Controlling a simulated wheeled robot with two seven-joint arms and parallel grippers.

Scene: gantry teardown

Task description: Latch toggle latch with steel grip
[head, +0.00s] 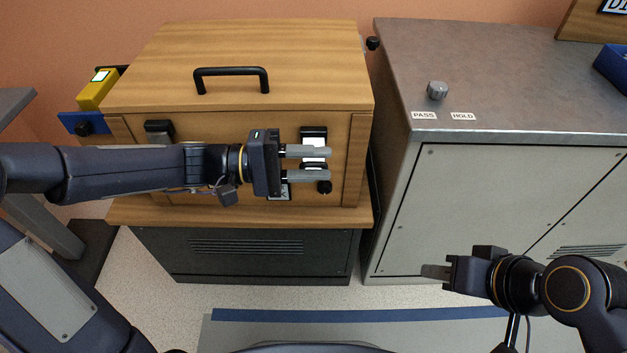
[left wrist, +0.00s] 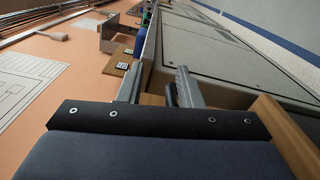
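Two latch fittings are on the front of a wooden cabinet. The right one (head: 313,134) has a black plate with a pale part below it, partly covered by my left gripper. The left one (head: 159,127) is dark with a greyish lower part. I cannot tell which has the steel grip. My left gripper (head: 329,164) is in front of the right latch, its two grey fingers apart, one above the other. A dark piece shows between them; in the left wrist view it is close to the right finger, with a gap to the left one. My right gripper (head: 434,271) is far from the latches, before the grey cabinet; its finger gap is hidden.
The wooden cabinet (head: 250,50) has a black top handle (head: 231,73) and a black knob (head: 324,187) below the right latch. A grey metal cabinet (head: 500,75) stands to the right, with a grey knob (head: 437,90) on top. A yellow box (head: 97,92) is at left.

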